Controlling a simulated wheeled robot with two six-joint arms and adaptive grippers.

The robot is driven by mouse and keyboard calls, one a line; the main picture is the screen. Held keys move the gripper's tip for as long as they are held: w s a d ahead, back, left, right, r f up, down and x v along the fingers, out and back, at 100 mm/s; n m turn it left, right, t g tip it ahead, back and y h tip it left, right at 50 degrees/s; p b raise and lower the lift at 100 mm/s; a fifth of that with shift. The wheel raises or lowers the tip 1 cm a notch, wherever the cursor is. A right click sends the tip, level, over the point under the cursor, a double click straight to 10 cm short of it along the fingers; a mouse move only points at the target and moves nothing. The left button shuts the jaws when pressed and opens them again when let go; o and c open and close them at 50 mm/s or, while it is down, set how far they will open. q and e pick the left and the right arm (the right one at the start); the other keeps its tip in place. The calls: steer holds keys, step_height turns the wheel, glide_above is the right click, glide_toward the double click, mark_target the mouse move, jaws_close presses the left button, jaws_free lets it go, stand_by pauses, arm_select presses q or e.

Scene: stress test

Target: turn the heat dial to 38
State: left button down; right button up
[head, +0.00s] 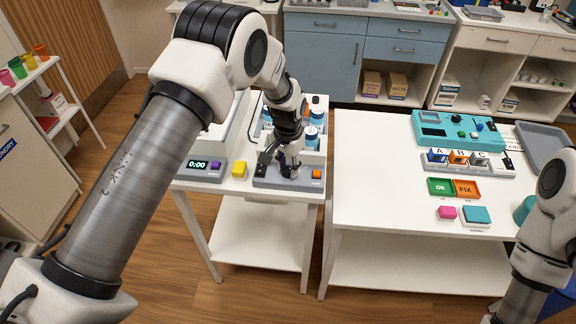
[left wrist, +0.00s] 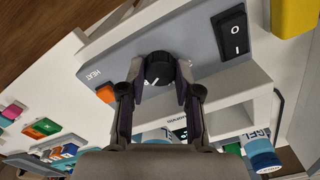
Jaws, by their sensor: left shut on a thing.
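The heat dial (left wrist: 159,70) is a round black knob with a white pointer mark, on a grey panel (left wrist: 122,62) lettered HEAT. My left gripper (left wrist: 157,84) is shut on the dial, one finger on each side of it. In the head view my left gripper (head: 289,168) reaches down onto the grey heat panel (head: 291,184) and mostly hides the dial. A small dark display (left wrist: 182,133) with green figures is partly covered by a finger; I cannot read its number. My right gripper is out of the picture.
On the panel are a black rocker switch (left wrist: 232,34) and an orange button (left wrist: 106,93). Blue-labelled bottles (head: 311,134) stand behind. A second white table (head: 375,185) is on the right.

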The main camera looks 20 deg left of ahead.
mark_target(288, 169)
arm_select(q)
steer(key=shift+s+f, duration=0.2)
steer(key=shift+f, duration=0.05)
steer(key=c, duration=1.1)
jaws_free()
steer(key=shift+w, duration=0.1)
steer(key=shift+r, duration=0.1)
step_height(288, 169, up, 12)
steer(key=shift+w+f, duration=0.1)
